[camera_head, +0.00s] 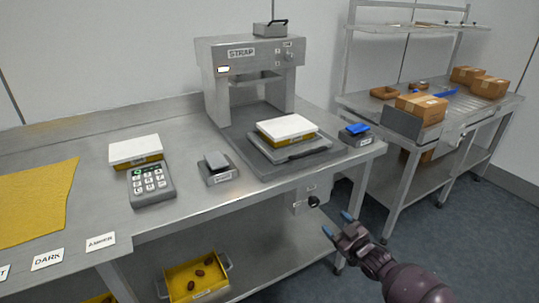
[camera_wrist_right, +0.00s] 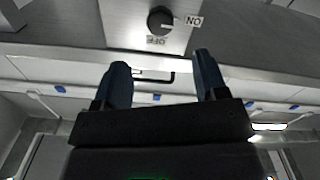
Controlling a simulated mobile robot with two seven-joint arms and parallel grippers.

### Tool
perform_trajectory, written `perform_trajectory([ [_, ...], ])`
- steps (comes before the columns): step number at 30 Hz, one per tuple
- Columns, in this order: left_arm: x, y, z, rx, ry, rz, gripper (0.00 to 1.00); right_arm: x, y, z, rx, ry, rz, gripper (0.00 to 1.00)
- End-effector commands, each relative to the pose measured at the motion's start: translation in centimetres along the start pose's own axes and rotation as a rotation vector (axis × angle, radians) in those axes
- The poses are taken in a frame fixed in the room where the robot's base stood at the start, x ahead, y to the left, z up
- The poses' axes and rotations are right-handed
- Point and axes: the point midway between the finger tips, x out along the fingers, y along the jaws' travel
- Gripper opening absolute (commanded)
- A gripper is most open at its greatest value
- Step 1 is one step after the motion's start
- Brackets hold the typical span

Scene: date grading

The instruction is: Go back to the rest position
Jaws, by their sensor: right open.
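My right gripper (camera_head: 338,225) is in the lower right of the head view, in front of the steel bench's front edge and away from everything. Its two blue-tipped fingers are spread apart, with nothing between them. In the right wrist view the open fingers (camera_wrist_right: 163,78) point toward a panel with a black knob (camera_wrist_right: 160,20) and ON and OFF labels. That knob (camera_head: 313,201) also shows under the bench edge in the head view. My left gripper is not in view.
The steel bench (camera_head: 190,220) carries a STRAP machine (camera_head: 250,52), a white-lidded yellow box (camera_head: 287,128), another such box (camera_head: 135,150), a keypad device (camera_head: 151,184) and a yellow mat (camera_head: 35,205). A yellow bin (camera_head: 178,272) sits below. A second bench (camera_head: 470,112) holds cartons (camera_head: 421,106). Floor between benches is clear.

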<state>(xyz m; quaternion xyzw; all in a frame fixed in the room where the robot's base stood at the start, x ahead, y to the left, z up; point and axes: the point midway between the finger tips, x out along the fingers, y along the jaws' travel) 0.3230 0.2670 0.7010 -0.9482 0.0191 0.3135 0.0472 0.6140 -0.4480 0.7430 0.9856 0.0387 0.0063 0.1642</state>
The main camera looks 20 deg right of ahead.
Motion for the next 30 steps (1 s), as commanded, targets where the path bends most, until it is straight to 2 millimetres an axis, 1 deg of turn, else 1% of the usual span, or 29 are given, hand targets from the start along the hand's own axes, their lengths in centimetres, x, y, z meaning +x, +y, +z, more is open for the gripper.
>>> perform_trajectory([
  [4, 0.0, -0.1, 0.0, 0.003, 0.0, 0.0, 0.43, 0.0, 0.0, 0.1, -0.001, -0.006, 0.0, 0.66],
  [8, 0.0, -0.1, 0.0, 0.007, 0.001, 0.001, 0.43, 0.1, -0.1, 0.7, -0.009, -0.055, -0.002, 0.66],
  [10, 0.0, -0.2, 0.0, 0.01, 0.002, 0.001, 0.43, 0.4, -0.4, 0.3, -0.02, -0.084, -0.01, 0.66],
  [11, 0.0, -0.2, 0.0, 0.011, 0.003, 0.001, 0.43, 0.6, -0.8, -0.1, -0.025, -0.094, -0.016, 0.66],
  [13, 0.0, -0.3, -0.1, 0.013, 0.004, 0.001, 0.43, 1.0, -2.1, -1.3, -0.032, -0.116, -0.032, 0.66],
  [14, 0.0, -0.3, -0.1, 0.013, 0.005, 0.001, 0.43, 0.9, -2.9, -1.8, -0.032, -0.128, -0.04, 0.66],
  [16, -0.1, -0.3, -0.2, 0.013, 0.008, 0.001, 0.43, -0.1, -4.7, -2.3, -0.026, -0.164, -0.056, 0.66],
  [17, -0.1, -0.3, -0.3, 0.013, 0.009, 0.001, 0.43, -0.7, -5.5, -2.5, -0.023, -0.179, -0.062, 0.66],
  [20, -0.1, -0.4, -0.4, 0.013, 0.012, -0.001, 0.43, -3.2, -8.3, -3.2, -0.005, -0.235, -0.082, 0.66],
  [21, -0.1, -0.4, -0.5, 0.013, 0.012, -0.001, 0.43, -4.4, -9.4, -3.5, 0.004, -0.26, -0.089, 0.66],
  [23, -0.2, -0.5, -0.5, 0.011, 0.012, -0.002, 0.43, -6.4, -10.9, -3.9, 0.021, -0.296, -0.096, 0.66],
  [24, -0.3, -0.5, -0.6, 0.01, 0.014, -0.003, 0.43, -7.8, -11.9, -4.2, 0.034, -0.32, -0.1, 0.66],
  [26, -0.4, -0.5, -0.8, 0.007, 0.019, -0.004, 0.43, -10.2, -13.3, -4.6, 0.056, -0.358, -0.104, 0.66],
  [27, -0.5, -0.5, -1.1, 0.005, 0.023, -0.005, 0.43, -11.7, -14.2, -4.9, 0.071, -0.381, -0.105, 0.66],
  [29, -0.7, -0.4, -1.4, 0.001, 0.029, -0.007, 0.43, -14.1, -15.3, -5.4, 0.096, -0.416, -0.103, 0.66],
  [30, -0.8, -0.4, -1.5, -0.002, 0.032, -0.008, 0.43, -15.6, -15.9, -5.8, 0.114, -0.436, -0.1, 0.66],
])
